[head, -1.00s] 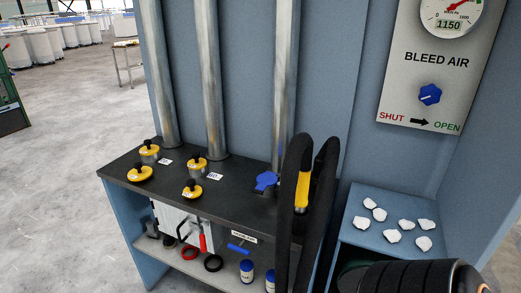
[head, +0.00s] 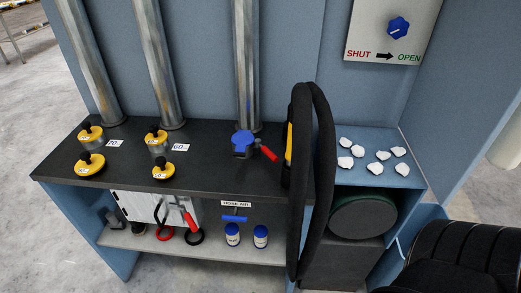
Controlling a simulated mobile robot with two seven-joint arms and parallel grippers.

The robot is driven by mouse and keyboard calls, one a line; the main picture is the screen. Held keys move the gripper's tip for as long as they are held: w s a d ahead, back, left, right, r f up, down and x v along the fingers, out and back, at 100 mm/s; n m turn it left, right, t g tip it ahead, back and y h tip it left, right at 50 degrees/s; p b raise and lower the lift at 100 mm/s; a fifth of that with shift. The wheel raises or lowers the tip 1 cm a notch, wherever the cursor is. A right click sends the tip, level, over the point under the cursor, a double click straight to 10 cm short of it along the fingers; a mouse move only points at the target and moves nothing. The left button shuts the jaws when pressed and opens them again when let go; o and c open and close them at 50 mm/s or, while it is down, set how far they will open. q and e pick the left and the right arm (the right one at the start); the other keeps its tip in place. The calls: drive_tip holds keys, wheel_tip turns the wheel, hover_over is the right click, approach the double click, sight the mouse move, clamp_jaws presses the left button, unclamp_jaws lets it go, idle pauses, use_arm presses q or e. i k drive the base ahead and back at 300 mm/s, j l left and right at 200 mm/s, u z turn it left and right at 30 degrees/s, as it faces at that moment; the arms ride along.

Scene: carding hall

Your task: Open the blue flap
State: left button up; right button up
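The blue flap (head: 243,141) is a small blue cover at the foot of the rightmost grey pipe (head: 247,70), on the dark bench top. It looks down flat, though at this size I cannot be sure it is fully shut. A red handle (head: 265,150) juts out to its right. A blue knob (head: 398,27) is on the grey panel above a "SHUT → OPEN" label; its exact setting is hard to read. Neither of my grippers shows in the head view, and nothing of mine is seen touching the flap.
A tall black hose loop (head: 320,180) stands right of the flap. Yellow knobbed weights (head: 90,164) sit left on the bench (head: 215,178). White lumps lie on a blue shelf (head: 405,178). A lower shelf (head: 210,250) holds tools and blue jars. A black ribbed object fills the lower right.

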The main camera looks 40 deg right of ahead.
sight(243, 139)
drive_tip(key=i+j+z, duration=0.15)
drive_tip(key=j+z, duration=0.15)
drive_tip(key=z, duration=0.15)
drive_tip(key=i+j+z, duration=0.15)
drive_tip(key=j+z, duration=0.55)
drive_tip(key=z, duration=0.15)
drive_tip(key=j+z, duration=0.4)
drive_tip(key=i+j, duration=0.05)
